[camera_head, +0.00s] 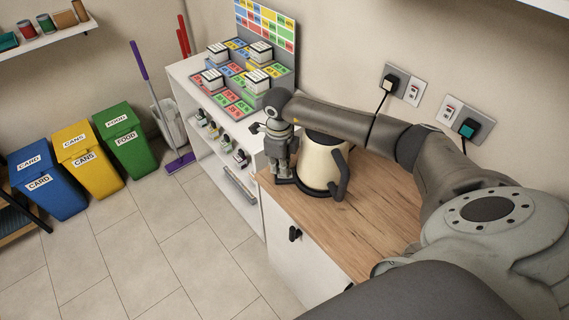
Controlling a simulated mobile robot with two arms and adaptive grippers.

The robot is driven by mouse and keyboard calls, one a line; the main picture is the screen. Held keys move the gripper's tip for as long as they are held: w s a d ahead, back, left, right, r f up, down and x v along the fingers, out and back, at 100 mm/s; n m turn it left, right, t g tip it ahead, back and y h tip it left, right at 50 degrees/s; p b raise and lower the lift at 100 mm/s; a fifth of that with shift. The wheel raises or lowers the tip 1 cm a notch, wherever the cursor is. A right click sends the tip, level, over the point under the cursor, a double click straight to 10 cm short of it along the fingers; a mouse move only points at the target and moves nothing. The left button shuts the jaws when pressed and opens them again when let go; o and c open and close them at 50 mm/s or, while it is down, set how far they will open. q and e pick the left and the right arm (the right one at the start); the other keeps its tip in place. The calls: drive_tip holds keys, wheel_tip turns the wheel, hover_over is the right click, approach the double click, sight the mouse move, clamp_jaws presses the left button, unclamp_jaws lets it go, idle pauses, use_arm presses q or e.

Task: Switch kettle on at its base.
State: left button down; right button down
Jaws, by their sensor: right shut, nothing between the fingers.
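The kettle (318,164) is cream with a dark lid and a dark handle. It stands upright at the left end of the wooden counter (376,205). My left gripper does not show.
A white shelf unit (216,145) with a colourful display stands left of the counter. Two wall sockets (401,85) (465,121) hold plugs; a cord runs down behind my arm. Blue, yellow and green bins (126,139) stand far left. The tiled floor between is clear.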

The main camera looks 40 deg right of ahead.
drive_tip(key=shift+s+f+b, duration=0.1)
drive_tip(key=shift+f+b, duration=0.2)
drive_tip(key=shift+f, duration=0.1)
drive_tip(key=shift+r, duration=0.1)
drive_tip(key=shift+r+p, duration=0.65)
drive_tip(key=shift+r, duration=0.2)
drive_tip(key=shift+r+p, duration=1.5)
drive_tip(key=shift+r, duration=1.15)
drive_tip(key=shift+f, duration=0.1)
